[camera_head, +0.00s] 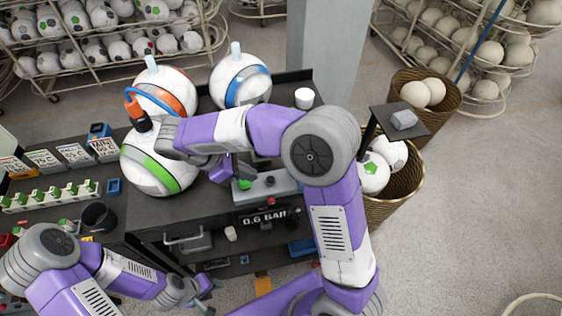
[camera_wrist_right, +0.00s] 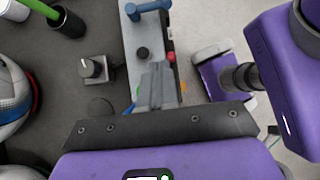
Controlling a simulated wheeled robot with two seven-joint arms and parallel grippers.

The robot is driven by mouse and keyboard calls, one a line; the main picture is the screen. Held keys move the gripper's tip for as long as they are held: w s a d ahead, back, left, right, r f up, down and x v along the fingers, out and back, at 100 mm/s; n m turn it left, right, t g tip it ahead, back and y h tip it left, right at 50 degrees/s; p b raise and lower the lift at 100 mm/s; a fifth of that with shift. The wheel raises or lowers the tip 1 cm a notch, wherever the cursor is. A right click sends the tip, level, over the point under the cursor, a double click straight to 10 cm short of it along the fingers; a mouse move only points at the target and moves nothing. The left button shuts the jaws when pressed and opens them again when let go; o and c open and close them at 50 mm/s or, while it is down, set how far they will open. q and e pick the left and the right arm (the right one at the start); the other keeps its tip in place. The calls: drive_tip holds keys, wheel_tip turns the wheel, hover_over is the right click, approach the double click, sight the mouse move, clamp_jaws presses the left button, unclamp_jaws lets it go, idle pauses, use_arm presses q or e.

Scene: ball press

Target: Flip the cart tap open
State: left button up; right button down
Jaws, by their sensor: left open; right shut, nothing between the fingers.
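The cart (camera_head: 150,213) has a dark top carrying a grey control box (camera_head: 282,186) with a green button, a dark knob and a red button. In the right wrist view a blue lever (camera_wrist_right: 148,8) lies across the far end of this box (camera_wrist_right: 133,40); it looks like the tap. In the head view my right arm hides that end. My right gripper (camera_head: 242,172) is shut and empty above the box's green-button end; its fingertips (camera_wrist_right: 155,68) point along the box toward the lever, apart from it. My left gripper (camera_head: 208,296) is open and empty, low at the cart's front.
Large balls with green (camera_head: 150,172), orange (camera_head: 172,88) and blue (camera_head: 240,80) bands stand at the cart's left and back. A white cup (camera_head: 304,98) is at the back. A basket of balls (camera_head: 408,190) and a small raised shelf (camera_head: 385,115) stand right.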

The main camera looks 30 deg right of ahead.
drive_tip(key=x, duration=0.6)
drive_tip(key=d+b+x, duration=0.1)
drive_tip(key=x, duration=0.2)
drive_tip(key=shift+r, duration=0.4)
drive_tip(key=shift+s+d+f, duration=0.15)
drive_tip(key=shift+d, duration=0.5)
drive_tip(key=shift+s+d+f, duration=0.15)
drive_tip(key=shift+s+d, duration=0.05)
drive_tip(key=shift+d, duration=0.4)
drive_tip(key=shift+s+d+f, duration=0.1)
drive_tip(key=shift+s+d, duration=0.05)
drive_tip(key=shift+d, duration=0.5)
